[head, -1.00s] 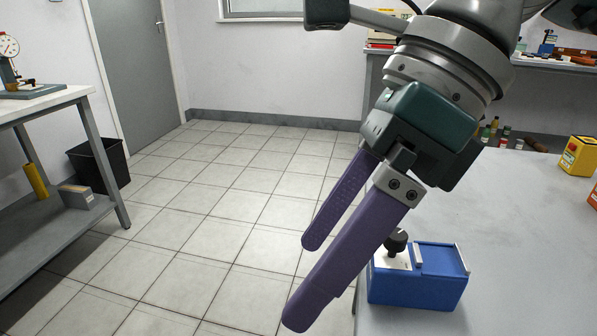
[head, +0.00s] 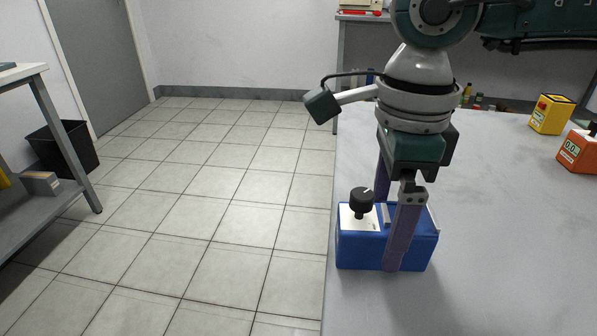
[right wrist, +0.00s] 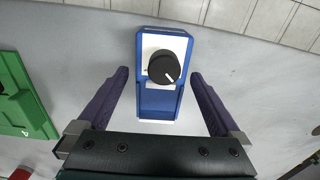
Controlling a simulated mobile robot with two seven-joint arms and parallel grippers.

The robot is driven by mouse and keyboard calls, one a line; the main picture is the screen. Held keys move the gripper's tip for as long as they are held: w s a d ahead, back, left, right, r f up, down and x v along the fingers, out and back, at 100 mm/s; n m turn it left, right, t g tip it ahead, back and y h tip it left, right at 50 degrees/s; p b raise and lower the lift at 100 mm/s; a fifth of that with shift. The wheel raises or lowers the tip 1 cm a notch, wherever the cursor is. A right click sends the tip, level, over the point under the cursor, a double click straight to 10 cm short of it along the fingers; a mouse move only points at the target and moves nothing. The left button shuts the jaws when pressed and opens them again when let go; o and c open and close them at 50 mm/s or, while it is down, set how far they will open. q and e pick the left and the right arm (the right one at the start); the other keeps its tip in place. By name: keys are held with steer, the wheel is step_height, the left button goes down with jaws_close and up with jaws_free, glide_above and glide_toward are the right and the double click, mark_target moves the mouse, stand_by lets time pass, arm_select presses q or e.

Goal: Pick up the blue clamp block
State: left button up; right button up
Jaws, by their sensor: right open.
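The blue clamp block (head: 360,248) sits on the grey table near its left edge, with a black knob on a white plate on its top. It also shows in the right wrist view (right wrist: 158,106), between the two fingers. My right gripper (head: 392,235) points down at the block, its purple fingers open. In the head view one finger hangs in front of the block and the other is partly hidden behind it. In the right wrist view the gripper (right wrist: 162,88) has a gap on both sides of the block. My left gripper is not in view.
A yellow block (head: 551,114) and an orange block (head: 580,150) stand at the right of the table. A green object (right wrist: 22,100) lies left of the block in the right wrist view. The table around the block is mostly clear; floor lies beyond its left edge.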

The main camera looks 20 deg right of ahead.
steer(key=shift+f, duration=0.25)
jaws_close()
stand_by(0.7)
